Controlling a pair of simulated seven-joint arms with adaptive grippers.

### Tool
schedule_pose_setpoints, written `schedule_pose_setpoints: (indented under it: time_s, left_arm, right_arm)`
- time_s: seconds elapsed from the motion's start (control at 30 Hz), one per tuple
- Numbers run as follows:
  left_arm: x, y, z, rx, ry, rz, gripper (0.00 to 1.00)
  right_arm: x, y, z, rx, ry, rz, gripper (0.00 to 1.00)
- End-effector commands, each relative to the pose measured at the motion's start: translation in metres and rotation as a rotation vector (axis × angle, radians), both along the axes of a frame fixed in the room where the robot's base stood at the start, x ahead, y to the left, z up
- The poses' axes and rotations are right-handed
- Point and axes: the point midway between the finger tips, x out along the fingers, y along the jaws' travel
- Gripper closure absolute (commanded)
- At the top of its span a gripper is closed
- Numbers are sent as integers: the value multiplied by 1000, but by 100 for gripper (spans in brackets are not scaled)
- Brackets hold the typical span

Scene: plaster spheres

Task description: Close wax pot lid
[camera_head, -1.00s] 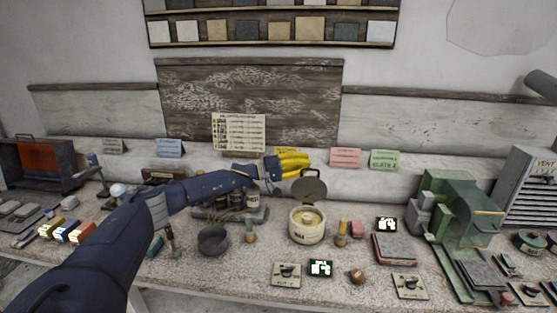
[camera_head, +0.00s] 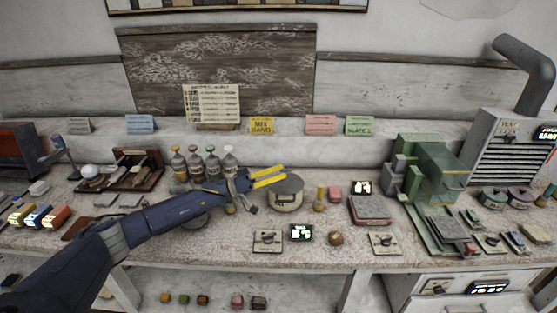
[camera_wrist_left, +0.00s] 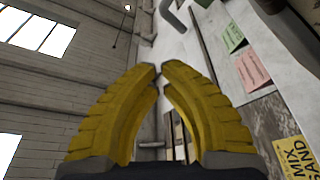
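The wax pot (camera_head: 284,202) is a round cream pot standing on the middle of the bench. Its grey disc lid (camera_head: 289,184) lies over the top, and the wax inside is hidden. Whether the lid sits fully flush I cannot tell. My left gripper (camera_head: 285,173), with yellow fingers, is just left of and behind the lid at about its height. Contact with the lid is unclear. In the left wrist view the two fingertips (camera_wrist_left: 160,73) come together with nothing between them. The pot is not in that view. My right gripper is not in view.
Several bottles (camera_head: 204,165) stand behind my left forearm. A small yellow-topped post (camera_head: 320,198) and a pink block (camera_head: 335,193) are right of the pot. A switch plate (camera_head: 267,242) and a lit display (camera_head: 301,233) lie in front. A green machine (camera_head: 428,170) stands at right.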

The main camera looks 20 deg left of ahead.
Motion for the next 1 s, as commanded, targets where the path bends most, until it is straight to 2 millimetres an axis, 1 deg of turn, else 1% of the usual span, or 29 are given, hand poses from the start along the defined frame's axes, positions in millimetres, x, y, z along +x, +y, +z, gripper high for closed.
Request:
schedule_pose_setpoints:
  time_s: [0.03,0.2,0.4,0.6,1.0]
  left_arm:
    - [-4,-1,-6,-1,3,0,100]
    - [-11,-3,-20,0,2,0,100]
    - [-16,-3,-29,0,2,1,100]
    - [-17,-4,-33,0,1,1,100]
    - [-17,-4,-34,0,1,1,100]
  right_arm:
    - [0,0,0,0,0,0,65]
    - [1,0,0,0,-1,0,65]
    - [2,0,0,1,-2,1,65]
    - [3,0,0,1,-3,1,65]
    - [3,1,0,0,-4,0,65]
